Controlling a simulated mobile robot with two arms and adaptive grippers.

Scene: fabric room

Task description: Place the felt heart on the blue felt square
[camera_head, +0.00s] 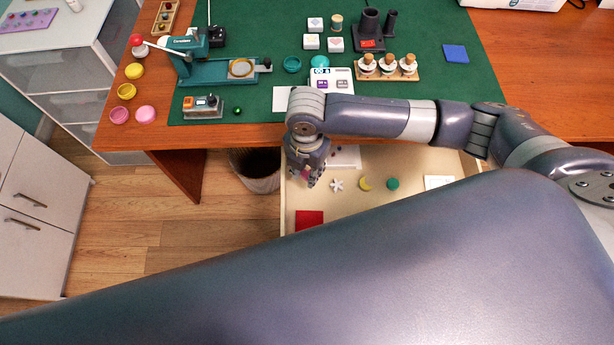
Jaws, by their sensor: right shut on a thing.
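The blue felt square (455,53) lies flat on the green mat at the right of the table, with nothing on it. My right gripper (309,180) points down over the open drawer, below the table's front edge. It is shut on a small pinkish-red thing (306,172), probably the felt heart. The fingers cover most of it, so its outline cannot be made out. My left gripper is not in view.
The open drawer (330,213) holds a white flower shape (337,185), a yellow moon (365,184), a green disc (393,184) and a red square (309,219). Corked jars on a wooden stand (389,75) stand left of the blue square. The mat around the square is clear.

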